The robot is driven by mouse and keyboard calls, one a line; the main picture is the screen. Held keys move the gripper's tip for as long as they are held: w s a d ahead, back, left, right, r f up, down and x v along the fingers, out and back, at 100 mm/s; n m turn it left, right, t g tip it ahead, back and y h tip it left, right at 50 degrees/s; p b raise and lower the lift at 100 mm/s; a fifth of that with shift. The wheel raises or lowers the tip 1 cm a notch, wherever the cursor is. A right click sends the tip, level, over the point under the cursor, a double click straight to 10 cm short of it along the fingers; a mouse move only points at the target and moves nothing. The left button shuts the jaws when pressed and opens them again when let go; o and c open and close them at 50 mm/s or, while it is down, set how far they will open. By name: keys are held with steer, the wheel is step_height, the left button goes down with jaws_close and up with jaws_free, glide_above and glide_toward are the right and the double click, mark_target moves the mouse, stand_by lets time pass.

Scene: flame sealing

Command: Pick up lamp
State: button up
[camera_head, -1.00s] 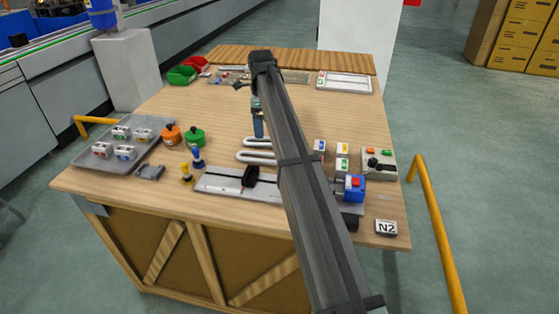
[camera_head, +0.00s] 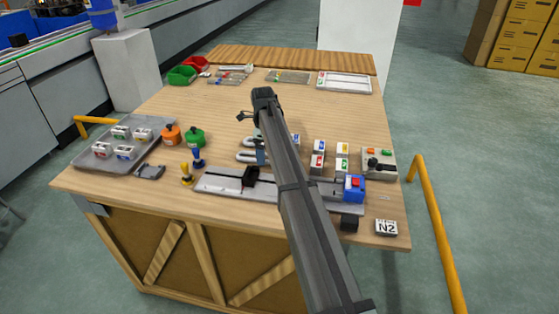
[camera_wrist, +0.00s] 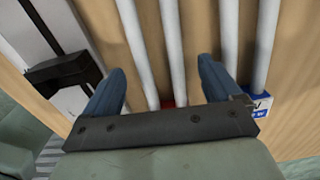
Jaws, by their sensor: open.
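No thing is plainly marked as the lamp; which one is meant, I cannot tell. A round orange pot (camera_head: 171,135) and a round green pot (camera_head: 195,138), each with a dark top, stand upright on the left of the table. A small yellow piece (camera_head: 187,174) and a small blue piece (camera_head: 197,157) stand in front of them. My gripper (camera_head: 261,154) is to the right of all four, over the white bent tubes. In the wrist view my gripper (camera_wrist: 163,72) has its blue fingers apart, with white tubes (camera_wrist: 230,35) behind the gap and no held object visible.
A rail with a black slider (camera_head: 250,177) lies at the front. Small labelled blocks (camera_head: 318,161) and a control box (camera_head: 379,163) stand right. A grey tray (camera_head: 90,155) of blocks is at left. Red and green bins (camera_head: 182,75) are at the back.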

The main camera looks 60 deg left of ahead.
steer(key=shift+f, duration=0.9)
steer(key=shift+c, duration=0.4)
steer(key=c, duration=1.2)
steer(key=shift+o, duration=0.2)
steer(key=shift+r, duration=0.1)
